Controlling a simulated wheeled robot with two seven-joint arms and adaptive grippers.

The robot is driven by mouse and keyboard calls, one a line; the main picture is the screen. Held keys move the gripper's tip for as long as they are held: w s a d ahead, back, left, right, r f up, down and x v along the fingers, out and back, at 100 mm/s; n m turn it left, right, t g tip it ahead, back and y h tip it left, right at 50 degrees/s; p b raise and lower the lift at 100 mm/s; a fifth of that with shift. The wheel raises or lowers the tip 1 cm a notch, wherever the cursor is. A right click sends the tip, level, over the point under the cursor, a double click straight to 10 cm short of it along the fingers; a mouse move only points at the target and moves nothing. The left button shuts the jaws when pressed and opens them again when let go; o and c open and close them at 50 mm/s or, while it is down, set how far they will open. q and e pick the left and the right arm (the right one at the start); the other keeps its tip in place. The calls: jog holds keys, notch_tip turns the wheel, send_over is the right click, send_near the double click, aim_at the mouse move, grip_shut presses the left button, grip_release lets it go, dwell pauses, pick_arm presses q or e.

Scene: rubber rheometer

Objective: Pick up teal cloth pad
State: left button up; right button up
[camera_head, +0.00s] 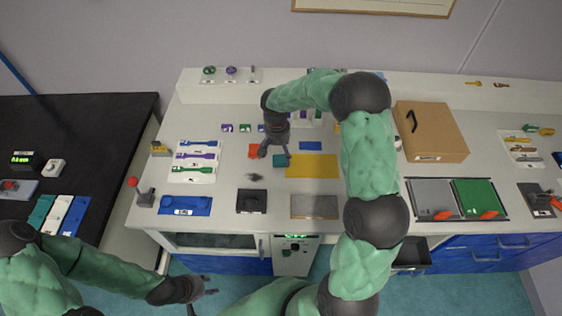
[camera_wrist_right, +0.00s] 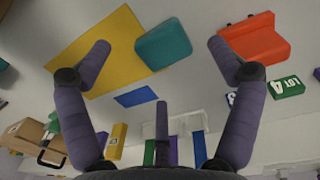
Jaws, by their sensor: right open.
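The teal cloth pad (camera_head: 279,160) lies on the white bench, between an orange-red pad and the yellow mat. In the right wrist view the teal pad (camera_wrist_right: 163,46) shows whole, framed between the spread fingers, close to the yellow mat's edge. My right gripper (camera_head: 275,154) is open and empty, pointing down above the pad; the height gap is hard to tell. Its fingers also show in the right wrist view (camera_wrist_right: 158,50). My left gripper (camera_head: 207,285) is low at the front, off the bench and away from the pad, with its fingers apart and empty.
The yellow mat (camera_head: 311,170) and the orange-red pad (camera_head: 255,150) flank the teal pad. A blue piece (camera_head: 310,146) lies behind. A black block (camera_head: 251,201) and a metal plate (camera_head: 315,207) sit in front. A cardboard box (camera_head: 431,131) stands at the right.

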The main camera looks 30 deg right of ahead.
aim_at(281, 159)
jog(key=f, duration=0.3)
jog(key=f+b, duration=0.1)
jog(key=f, duration=0.1)
jog(key=shift+w+d+f, duration=0.2)
jog(key=shift+d+f, duration=0.15)
jog(key=c, duration=1.1)
